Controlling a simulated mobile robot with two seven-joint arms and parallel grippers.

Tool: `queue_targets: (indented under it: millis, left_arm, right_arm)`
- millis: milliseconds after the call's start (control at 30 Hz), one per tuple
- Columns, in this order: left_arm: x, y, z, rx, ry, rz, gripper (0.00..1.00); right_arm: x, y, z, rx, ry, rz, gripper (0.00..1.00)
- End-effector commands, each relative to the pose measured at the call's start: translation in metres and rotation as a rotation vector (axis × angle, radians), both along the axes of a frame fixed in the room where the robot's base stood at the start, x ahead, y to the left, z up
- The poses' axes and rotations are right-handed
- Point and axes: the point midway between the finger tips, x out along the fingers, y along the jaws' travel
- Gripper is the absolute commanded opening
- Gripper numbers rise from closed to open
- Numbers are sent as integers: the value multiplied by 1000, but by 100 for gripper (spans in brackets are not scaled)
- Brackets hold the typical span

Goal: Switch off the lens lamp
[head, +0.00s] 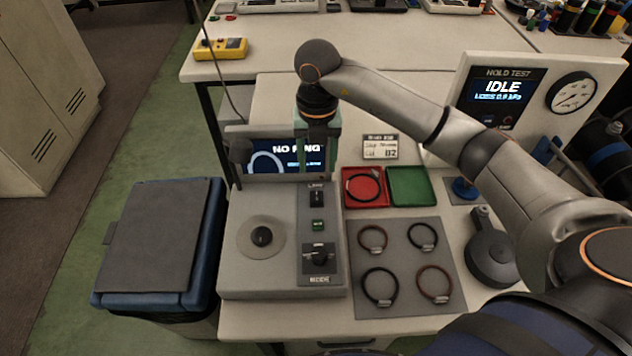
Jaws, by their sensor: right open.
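A grey inspection unit (235,275) stands on the bench with a dark control strip on its right side. At the top of the strip is a black switch (317,197) under a label that seems to read LAMP. Below it are a small green indicator (318,225) and a black rotary knob (319,256). My right gripper (317,152) points down, open and empty, in front of the screen and above the switch; contact cannot be made out. My left gripper is out of view.
The unit's screen (262,162) reads NO RING. Right of it are a red tray (350,201) holding a ring, an empty green tray (408,186) and a grey mat (400,260) with several rings. A hold-test panel (500,90) reads IDLE. A blue bin (215,225) stands left.

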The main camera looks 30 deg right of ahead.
Motion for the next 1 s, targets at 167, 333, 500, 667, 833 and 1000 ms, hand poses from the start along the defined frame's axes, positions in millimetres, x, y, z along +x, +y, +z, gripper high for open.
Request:
queue_targets:
  millis: [167,333,500,667,833,1000]
  left_arm:
    - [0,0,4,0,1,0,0]
    - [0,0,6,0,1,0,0]
    - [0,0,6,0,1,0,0]
    - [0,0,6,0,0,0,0]
    - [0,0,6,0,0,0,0]
    - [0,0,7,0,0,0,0]
  right_arm:
    - [-2,1,-38,1,5,1,57]
    - [-1,1,-65,2,2,1,57]
    - [0,1,-78,2,0,3,57]
    - [0,1,-81,2,-1,3,57]
    - [0,1,-81,2,0,3,56]
    - [0,1,-81,2,0,3,37]
